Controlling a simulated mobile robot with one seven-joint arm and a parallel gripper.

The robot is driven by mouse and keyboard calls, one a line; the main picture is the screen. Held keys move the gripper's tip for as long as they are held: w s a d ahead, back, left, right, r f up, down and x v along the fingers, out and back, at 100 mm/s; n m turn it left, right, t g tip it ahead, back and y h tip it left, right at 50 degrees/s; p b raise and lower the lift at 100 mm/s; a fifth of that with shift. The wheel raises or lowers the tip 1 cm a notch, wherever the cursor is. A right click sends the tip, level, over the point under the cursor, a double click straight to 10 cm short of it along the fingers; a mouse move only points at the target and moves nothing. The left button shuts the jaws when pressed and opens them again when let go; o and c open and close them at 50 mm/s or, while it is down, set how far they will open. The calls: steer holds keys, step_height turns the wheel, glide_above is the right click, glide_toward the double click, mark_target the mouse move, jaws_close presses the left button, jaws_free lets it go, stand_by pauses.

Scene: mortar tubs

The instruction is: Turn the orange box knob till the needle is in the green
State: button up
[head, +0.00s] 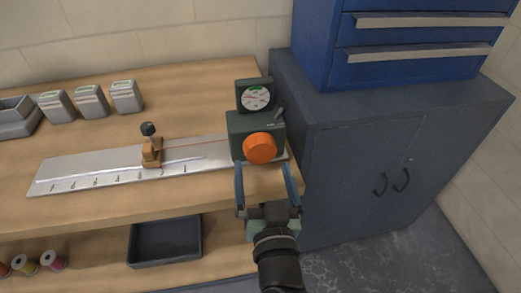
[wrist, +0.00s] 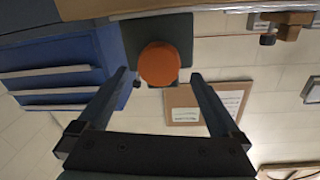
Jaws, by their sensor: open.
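The orange knob (head: 260,148) sits on the front of a dark green box (head: 238,124) at the right end of the workbench. A round dial (head: 256,97) with a white face and a green patch stands on top of the box; its needle is too small to read surely. My gripper (head: 266,166) is open in front of the box, its fingers pointing toward the knob, one to each side. In the wrist view the knob (wrist: 159,64) shows beyond and between the open fingertips (wrist: 160,76). I cannot tell whether the fingers reach beside it.
A metal rail plate (head: 100,174) with a brass slider (head: 151,153) lies left of the box. Grey containers (head: 91,101) stand at the back left. A dark tray (head: 165,241) is on the lower shelf. A grey cabinet (head: 365,165) stands close on the right.

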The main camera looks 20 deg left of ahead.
mark_target(260, 154)
steer(key=shift+x, duration=2.35)
steer(key=c, duration=1.2)
steer(key=shift+p, duration=0.35)
steer(key=m+p, duration=0.2)
steer(key=m, duration=0.4)
steer(key=shift+r+g+p, duration=0.2)
steer(key=shift+g+p, duration=0.2)
steer(key=m+p, duration=0.2)
steer(key=m, duration=0.3)
steer(key=shift+m, duration=0.3)
